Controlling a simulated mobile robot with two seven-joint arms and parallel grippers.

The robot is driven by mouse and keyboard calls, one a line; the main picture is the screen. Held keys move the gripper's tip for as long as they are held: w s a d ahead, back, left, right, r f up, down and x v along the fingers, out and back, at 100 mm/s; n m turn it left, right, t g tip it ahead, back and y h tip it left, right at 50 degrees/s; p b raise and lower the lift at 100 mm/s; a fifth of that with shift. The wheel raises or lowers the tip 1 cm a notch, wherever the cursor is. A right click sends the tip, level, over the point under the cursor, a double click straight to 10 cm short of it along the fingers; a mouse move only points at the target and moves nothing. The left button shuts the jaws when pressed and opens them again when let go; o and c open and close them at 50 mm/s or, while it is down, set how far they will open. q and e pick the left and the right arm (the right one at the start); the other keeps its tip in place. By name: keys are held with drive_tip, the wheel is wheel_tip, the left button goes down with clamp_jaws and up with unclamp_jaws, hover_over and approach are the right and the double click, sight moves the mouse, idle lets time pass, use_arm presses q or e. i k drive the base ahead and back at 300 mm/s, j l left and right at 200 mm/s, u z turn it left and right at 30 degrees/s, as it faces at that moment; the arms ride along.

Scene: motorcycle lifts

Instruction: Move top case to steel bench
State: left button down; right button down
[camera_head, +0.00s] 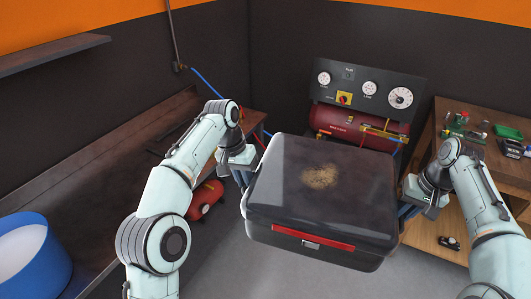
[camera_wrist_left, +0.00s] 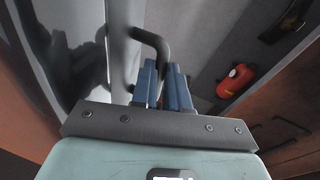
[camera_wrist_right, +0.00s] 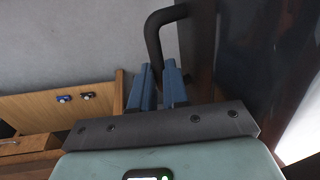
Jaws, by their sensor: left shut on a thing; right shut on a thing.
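The top case (camera_head: 322,190) is a dark, glossy box with a red strip and a latch on its near side and a tan speckled patch on its lid. It is held up in front of me, roughly level, above the grey floor. My left gripper (camera_head: 243,182) is shut on a black side handle (camera_wrist_left: 153,42) at the case's left. My right gripper (camera_head: 408,209) is shut on the matching handle (camera_wrist_right: 157,42) at its right. A long dark bench (camera_head: 82,185) runs along the left wall; I cannot tell for certain that it is the steel bench.
A red compressor tank with a gauge panel (camera_head: 365,90) stands behind the case. A wooden workbench (camera_head: 490,180) with small items is at the right. A small red tank (camera_head: 206,200) sits left of the case.

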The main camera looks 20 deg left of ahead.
sight(138, 187)
drive_tip(key=i+l+u, duration=0.1)
drive_tip(key=i, duration=1.35)
drive_tip(key=u, duration=2.55)
